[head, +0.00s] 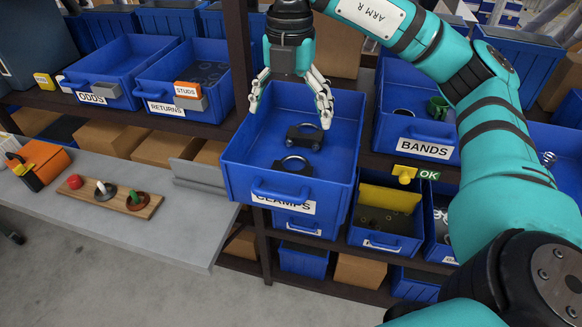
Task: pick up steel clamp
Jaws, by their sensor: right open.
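The blue bin labelled CLAMPS (268,187) is in the middle of the head view and juts out from the rack. I cannot tell from this view which metal each is. My right gripper (292,110) points down over the bin, its fingers spread wide and empty. Its fingertips are above the rear clamp; I see no contact. My left gripper is out of view.
The BANDS bin (425,150) stands to the right, with a green ring inside. The RETURNS bin (185,106) and ODDS bin (90,98) are on the left.

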